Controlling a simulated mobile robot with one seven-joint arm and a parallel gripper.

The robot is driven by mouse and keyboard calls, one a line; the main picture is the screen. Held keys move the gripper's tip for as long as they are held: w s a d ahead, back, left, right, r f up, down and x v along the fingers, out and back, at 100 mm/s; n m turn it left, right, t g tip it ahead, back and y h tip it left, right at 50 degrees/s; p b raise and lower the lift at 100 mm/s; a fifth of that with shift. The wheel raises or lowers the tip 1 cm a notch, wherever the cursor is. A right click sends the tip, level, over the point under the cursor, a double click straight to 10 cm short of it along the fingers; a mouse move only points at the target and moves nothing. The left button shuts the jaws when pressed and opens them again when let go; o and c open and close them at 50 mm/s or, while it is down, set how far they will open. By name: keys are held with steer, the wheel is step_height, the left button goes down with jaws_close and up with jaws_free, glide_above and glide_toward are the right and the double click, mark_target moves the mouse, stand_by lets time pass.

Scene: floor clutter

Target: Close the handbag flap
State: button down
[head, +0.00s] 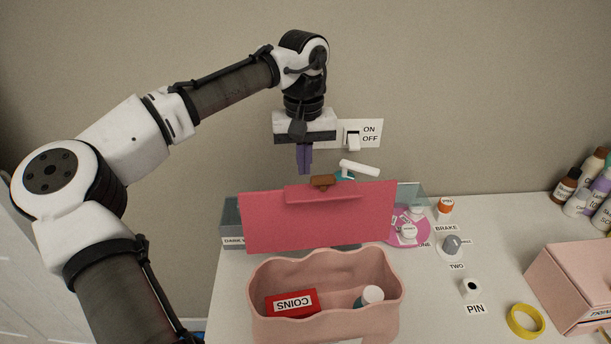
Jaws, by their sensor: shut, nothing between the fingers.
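The handbag (275,328) is a pink open-topped bag with wavy walls, at the bottom centre of the head view. Its flap (345,225) is a darker pink-red panel standing raised behind the opening, with a brown clasp (323,182) at its top edge.
Behind the flap are a grey bin (231,232), a pink round tray (402,240) and a white-handled item (359,169). A wall switch (353,141) is right of my gripper. A grey knob (451,245), yellow tape roll (525,321) and pink box (575,290) stand right.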

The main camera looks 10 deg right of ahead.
mark_target(319, 215)
steer(key=shift+s+a+f+p, duration=0.1)
steer(key=shift+s+f+p, duration=0.2)
steer(key=shift+s, duration=0.3)
steer(key=shift+s+a+f+p, duration=0.1)
steer(key=shift+s+f+p, duration=0.2)
steer(key=shift+s, duration=0.35)
steer(key=shift+s+a+f+p, duration=0.1)
steer(key=shift+s+f+p, duration=0.2)
steer(key=shift+s, duration=0.3)
steer(key=shift+s+r, duration=0.1)
